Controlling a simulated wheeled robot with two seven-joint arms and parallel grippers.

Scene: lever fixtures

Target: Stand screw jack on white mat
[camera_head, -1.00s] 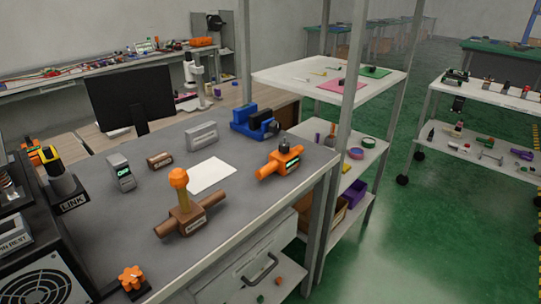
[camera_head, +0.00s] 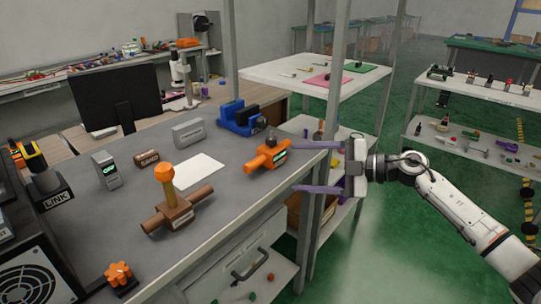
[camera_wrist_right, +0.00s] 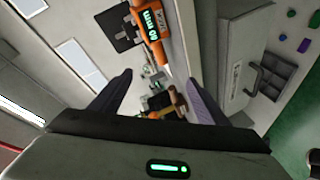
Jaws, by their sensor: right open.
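The white mat (camera_head: 203,172) lies flat and bare on the grey bench. Which object is the screw jack is not certain. An orange fixture (camera_head: 262,157) with a dark top and a label lies right of the mat; it also shows in the right wrist view (camera_wrist_right: 149,32), its label in mm. A brown fixture (camera_head: 179,213) with an upright stem and orange knob stands in front of the mat. My right gripper (camera_head: 308,167) is open and empty, its purple fingers right of the orange fixture by the bench edge, apart from it. My left gripper is not in view.
A blue vise-like tool (camera_head: 235,121), a grey block (camera_head: 188,134), a small brown block (camera_head: 146,159) and a grey meter (camera_head: 106,171) stand behind or left of the mat. A metal post (camera_head: 328,200) rises near my right gripper. An orange star knob (camera_head: 118,275) sits at the front.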

